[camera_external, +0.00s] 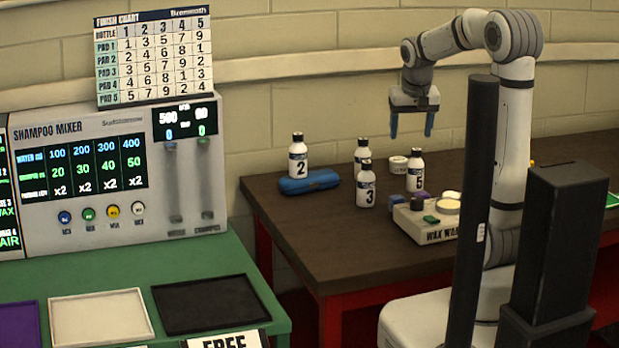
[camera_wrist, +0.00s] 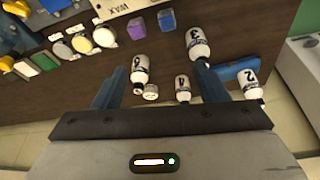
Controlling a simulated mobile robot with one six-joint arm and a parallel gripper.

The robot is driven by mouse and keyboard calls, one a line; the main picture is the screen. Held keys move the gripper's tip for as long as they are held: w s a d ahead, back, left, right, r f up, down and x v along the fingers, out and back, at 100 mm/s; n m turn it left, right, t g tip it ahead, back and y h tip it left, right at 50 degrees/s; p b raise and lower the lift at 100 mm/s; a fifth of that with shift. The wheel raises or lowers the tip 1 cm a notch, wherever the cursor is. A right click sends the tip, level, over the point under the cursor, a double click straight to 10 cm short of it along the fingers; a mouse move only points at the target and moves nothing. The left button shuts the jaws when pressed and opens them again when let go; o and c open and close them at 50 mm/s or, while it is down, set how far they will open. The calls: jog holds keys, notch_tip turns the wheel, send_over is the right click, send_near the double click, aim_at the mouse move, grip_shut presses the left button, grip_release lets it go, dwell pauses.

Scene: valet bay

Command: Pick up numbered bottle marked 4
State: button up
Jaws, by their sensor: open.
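Several white bottles with black caps and numbered labels stand on the dark brown table (camera_external: 300,222). Bottle 2 (camera_external: 298,160), bottle 3 (camera_external: 367,190) and one that looks like 5 (camera_external: 415,175) are readable. The remaining bottle (camera_external: 362,151) stands behind bottle 3, its number hidden there; in the wrist view this bottle (camera_wrist: 183,88) has a small mark that could be 4 or 1. My gripper (camera_external: 411,134) is open and empty, pointing down above the bottles. In the wrist view, its blue fingers (camera_wrist: 158,68) frame the area near the 5-like bottle (camera_wrist: 140,68).
A white round tin (camera_external: 398,163) sits between the back bottle and the 5-like one. A blue case (camera_external: 309,185) lies before bottle 2. A wax warmer (camera_external: 426,226) with coloured blocks stands at the front.

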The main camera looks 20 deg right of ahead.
jog(key=w+f+m, duration=0.2)
jog(key=w+f, duration=0.1)
jog(key=w, duration=1)
jog(key=m+h+b, duration=0.1)
send_near(361, 147)
jog(key=shift+t, duration=0.3)
jog(key=x, duration=0.4)
jog(key=shift+s+d+f, duration=0.1)
jog(key=shift+s+f, duration=0.15)
jog(key=shift+f, duration=0.2)
jog(key=shift+w+f, duration=0.25)
jog(key=p+x, duration=0.1)
jog(key=x, duration=0.6)
jog(key=shift+w+d+f+p, duration=0.1)
jog(key=shift+f+p, duration=0.1)
jog(key=shift+p, duration=0.15)
jog(key=shift+c, duration=0.4)
jog(key=c, duration=1.1)
